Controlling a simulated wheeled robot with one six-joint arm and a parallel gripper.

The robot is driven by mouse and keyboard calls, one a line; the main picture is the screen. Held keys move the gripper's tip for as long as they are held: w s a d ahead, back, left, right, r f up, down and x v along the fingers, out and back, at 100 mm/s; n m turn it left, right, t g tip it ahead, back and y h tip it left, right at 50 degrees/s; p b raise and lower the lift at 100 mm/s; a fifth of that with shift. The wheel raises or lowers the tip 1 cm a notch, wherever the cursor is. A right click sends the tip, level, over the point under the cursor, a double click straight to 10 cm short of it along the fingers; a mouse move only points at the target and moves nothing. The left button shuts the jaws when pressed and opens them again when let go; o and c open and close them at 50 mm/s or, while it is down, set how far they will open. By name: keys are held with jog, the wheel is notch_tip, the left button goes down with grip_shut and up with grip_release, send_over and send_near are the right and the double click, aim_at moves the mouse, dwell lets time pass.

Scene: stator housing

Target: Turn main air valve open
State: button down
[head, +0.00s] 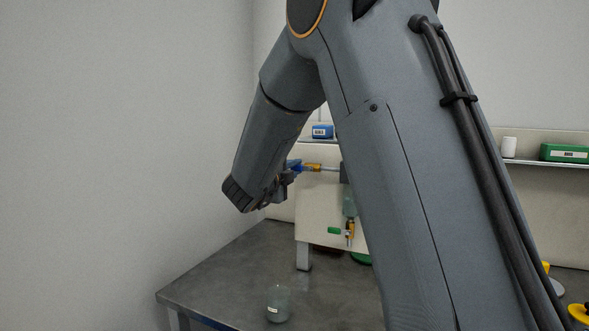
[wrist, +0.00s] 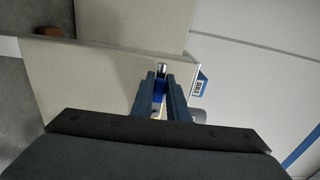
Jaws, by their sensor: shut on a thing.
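The main air valve shows a blue handle (head: 293,164) and a brass body (head: 313,167) on a pipe at the upper part of a cream panel (head: 315,212). In the wrist view the blue handle (wrist: 159,90) sits between the two fingers of my gripper (wrist: 161,82), which is shut on it. In the head view my gripper (head: 285,178) is partly hidden behind my own arm. The exact angle of the handle is hard to tell. A second brass valve (head: 350,232) with a green handle (head: 334,230) hangs lower on the panel.
A grey table (head: 235,280) carries a glass jar (head: 278,303) near its front. A blue labelled box (head: 322,131) sits on a ledge behind the panel. A green box (head: 564,153) and a white cylinder (head: 509,146) stand on the shelf at right. My arm hides much of the middle.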

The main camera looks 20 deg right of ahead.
jog(key=c, duration=1.7)
grip_release()
jog(key=b+v, duration=0.2)
jog(key=v, duration=0.5)
jog(key=shift+s+a, duration=0.3)
jog(key=shift+s, duration=0.05)
